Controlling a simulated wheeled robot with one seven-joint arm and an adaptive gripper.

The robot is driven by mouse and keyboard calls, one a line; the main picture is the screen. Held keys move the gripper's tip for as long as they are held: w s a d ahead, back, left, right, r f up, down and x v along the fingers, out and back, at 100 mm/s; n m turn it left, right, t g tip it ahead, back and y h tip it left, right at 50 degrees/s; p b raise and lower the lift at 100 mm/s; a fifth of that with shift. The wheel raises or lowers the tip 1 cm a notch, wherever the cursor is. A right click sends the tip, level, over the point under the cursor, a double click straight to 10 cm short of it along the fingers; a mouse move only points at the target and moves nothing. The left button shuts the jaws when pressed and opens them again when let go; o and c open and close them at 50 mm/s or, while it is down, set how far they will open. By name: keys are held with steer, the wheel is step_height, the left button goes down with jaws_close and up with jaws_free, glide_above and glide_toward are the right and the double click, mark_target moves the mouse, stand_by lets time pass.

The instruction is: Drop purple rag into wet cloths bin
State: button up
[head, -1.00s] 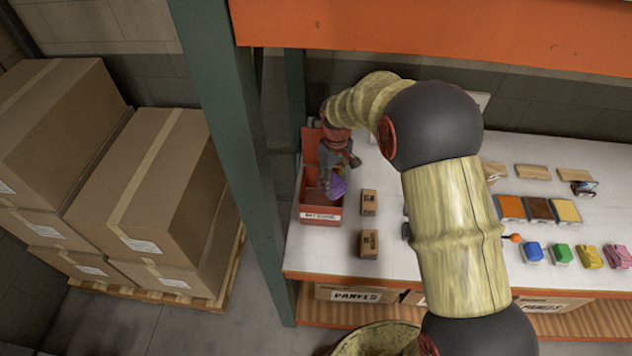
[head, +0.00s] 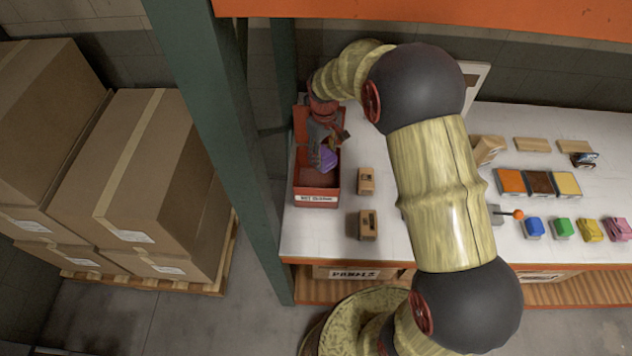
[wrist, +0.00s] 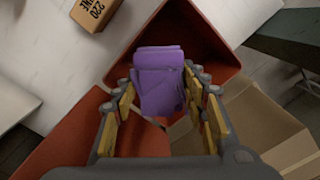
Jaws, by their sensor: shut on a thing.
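The purple rag (wrist: 160,82) is held between the fingers of my gripper (wrist: 163,105) in the wrist view. My gripper is shut on it, above the opening of the red bin. In the head view the purple rag (head: 328,159) shows just below my gripper (head: 326,146), inside the outline of the red wet cloths bin (head: 316,198). The bin has a white label on its front and a raised red lid at the back. In the wrist view the red bin wall (wrist: 205,40) lies around and behind the rag. I cannot tell whether the rag touches the bin floor.
Two small brown boxes (head: 366,180) stand right of the bin on the white shelf (head: 310,232). A green rack post (head: 215,140) rises left of the bin. Colorant trays (head: 540,184) and folded coloured cloths (head: 563,227) lie farther right. Large cartons (head: 150,180) stand at left.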

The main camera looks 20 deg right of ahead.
steer(key=shift+f+b, duration=0.5)
steer(key=shift+f, duration=0.7)
steer(key=o, duration=1.4)
step_height(320, 180, up, 12)
